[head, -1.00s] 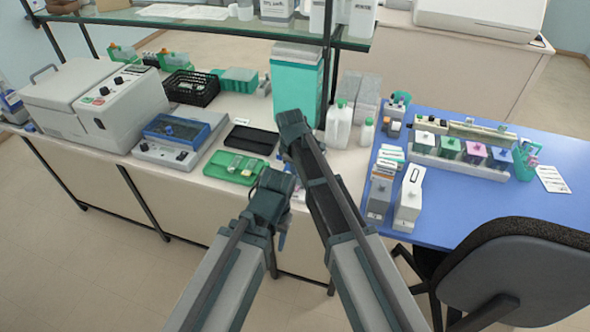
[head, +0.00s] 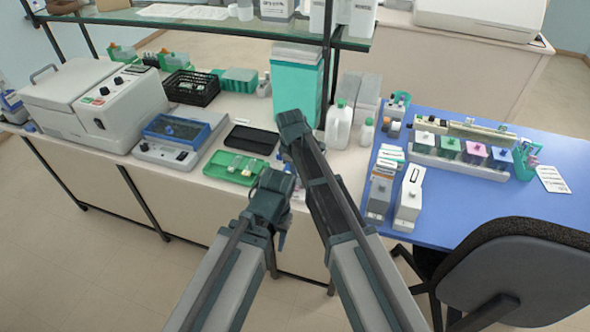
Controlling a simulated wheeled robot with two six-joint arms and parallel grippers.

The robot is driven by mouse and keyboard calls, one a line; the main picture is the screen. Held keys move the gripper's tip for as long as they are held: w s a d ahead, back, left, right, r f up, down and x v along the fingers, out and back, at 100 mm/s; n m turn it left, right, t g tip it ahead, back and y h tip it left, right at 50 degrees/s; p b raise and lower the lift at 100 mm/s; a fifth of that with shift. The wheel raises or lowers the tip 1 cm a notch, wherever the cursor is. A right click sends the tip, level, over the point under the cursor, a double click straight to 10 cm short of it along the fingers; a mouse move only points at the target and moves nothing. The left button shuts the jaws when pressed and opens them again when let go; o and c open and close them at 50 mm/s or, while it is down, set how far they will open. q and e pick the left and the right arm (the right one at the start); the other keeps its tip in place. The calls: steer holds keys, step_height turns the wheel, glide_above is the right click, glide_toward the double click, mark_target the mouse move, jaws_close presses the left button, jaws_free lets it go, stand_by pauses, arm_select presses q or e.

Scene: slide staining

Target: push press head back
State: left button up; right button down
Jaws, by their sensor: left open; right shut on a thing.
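I cannot make out a press head; the spot behind my two arms is covered. My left arm bends in front of the bench's front edge, and a small part of its gripper (head: 282,240) shows below the elbow. That gripper is open, with nothing visible in it. My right arm reaches up to its elbow over the bench beside the black tray. Its gripper is hidden behind the arms, so what it holds does not show.
A green tray (head: 226,175) and a black tray (head: 251,147) lie left of my arms. A grey device with a blue frame (head: 189,120) stands further left. White bottles (head: 338,130) stand right of my right elbow. A blue table (head: 465,215) holds staining jars and two dispensers.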

steer(key=w, duration=0.2)
steer(key=w+d, duration=0.1)
steer(key=w, duration=0.2)
steer(key=w+d, duration=0.1)
steer(key=w, duration=0.2)
steer(key=shift+w+d, duration=0.2)
steer(key=shift+d, duration=0.05)
steer(key=shift+w+d, duration=0.2)
steer(key=shift+w, duration=0.05)
steer(key=c, duration=0.9)
jaws_free()
steer(key=shift+r, duration=0.15)
